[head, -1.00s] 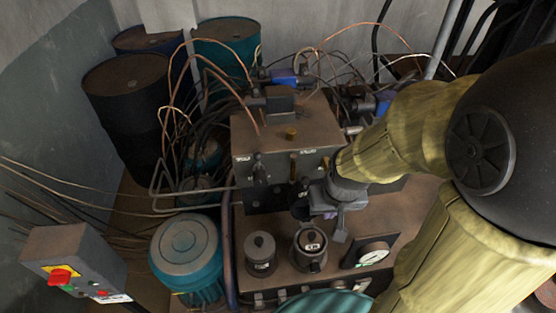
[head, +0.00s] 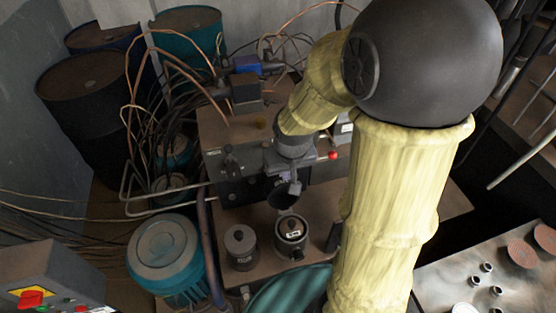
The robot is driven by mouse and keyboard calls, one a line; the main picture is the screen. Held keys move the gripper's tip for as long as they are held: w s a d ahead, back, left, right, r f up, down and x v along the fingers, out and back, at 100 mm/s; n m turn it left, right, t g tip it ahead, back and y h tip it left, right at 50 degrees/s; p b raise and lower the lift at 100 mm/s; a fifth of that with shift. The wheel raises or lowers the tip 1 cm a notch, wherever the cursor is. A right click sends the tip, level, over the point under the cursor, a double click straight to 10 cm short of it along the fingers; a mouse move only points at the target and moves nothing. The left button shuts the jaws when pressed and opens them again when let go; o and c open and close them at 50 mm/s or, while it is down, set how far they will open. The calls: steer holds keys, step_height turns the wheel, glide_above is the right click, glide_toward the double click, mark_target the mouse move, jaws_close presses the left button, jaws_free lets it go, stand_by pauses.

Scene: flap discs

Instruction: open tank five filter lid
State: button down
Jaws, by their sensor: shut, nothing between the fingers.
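Two dark round filter-like pots stand on top of the brown tank unit (head: 320,213). The right pot (head: 292,246) has a small white label on its top, too small to read. The left pot (head: 240,249) has a grey top with a knob. A dark round disc (head: 279,201) shows just behind the right pot; I cannot tell whether it is a raised lid. My gripper (head: 295,189) is shut and empty, pointing down beside the disc and above and behind the right pot. I cannot tell if it touches the disc.
A brown block (head: 222,132) with valves and wires rises behind the pots. A table (head: 430,277) with discs and small parts is at the lower right.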

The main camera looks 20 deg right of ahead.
steer(key=w+d+f+t+b, duration=0.1)
steer(key=w+d+f, duration=0.1)
steer(key=w, duration=1)
steer(key=shift+f, duration=0.7)
steer(key=shift+d, duration=0.1)
steer(key=x, duration=1)
steer(key=shift+b, duration=0.35)
steer(key=shift+a, duration=0.3)
